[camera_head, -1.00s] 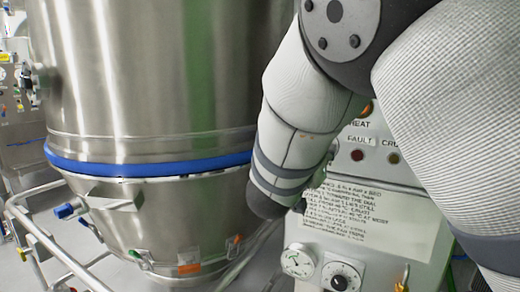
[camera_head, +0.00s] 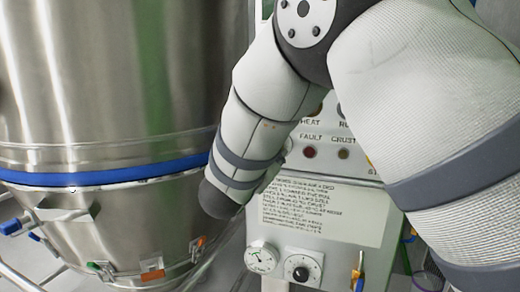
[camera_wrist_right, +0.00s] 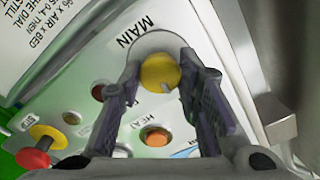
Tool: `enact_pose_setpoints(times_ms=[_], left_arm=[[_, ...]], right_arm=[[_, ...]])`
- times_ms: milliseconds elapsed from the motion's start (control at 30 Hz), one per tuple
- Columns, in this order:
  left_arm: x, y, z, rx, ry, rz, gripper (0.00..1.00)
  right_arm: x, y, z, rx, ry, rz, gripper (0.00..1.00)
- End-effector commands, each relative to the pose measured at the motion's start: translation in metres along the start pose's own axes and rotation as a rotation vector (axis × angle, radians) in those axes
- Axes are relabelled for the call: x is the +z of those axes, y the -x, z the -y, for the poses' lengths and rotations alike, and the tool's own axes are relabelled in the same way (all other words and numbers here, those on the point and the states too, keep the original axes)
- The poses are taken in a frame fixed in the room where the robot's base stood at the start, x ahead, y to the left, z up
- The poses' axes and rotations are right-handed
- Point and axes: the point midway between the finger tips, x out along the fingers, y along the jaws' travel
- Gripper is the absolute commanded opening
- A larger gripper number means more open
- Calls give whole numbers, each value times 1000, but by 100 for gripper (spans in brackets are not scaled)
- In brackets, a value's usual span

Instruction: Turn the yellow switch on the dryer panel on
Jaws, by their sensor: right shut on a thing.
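In the right wrist view the yellow switch (camera_wrist_right: 159,72) is a round yellow knob on a pale round plate, beside the label MAIN. A small grey mark shows on its lower edge. My right gripper (camera_wrist_right: 160,80) is shut on the yellow switch, one finger on each side. In the head view the dryer panel (camera_head: 330,215) is a pale box with lamps, a printed notice, a gauge and a dial. My right arm crosses in front of it and hides the switch and the right gripper there. My left gripper is not in view.
An orange HEAT lamp (camera_wrist_right: 155,137) and a red knob on a yellow base (camera_wrist_right: 34,157) sit near the gripper. A large steel vessel (camera_head: 110,90) with a blue band stands left of the panel. A grey metal edge (camera_wrist_right: 262,105) runs close on the right.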

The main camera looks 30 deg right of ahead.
Motion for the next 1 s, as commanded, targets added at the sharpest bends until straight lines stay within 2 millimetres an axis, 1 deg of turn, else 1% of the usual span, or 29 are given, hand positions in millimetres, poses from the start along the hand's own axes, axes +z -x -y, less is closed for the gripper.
enact_pose_setpoints(times_ms=[200,500,700,1000], left_arm=[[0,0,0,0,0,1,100],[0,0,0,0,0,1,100],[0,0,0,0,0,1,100],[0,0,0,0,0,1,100]], right_arm=[[0,-1,0,1,-170,1,3],[0,-1,0,0,-330,1,3],[0,-1,1,-1,-380,0,3],[0,-1,1,-2,-398,-1,3]])
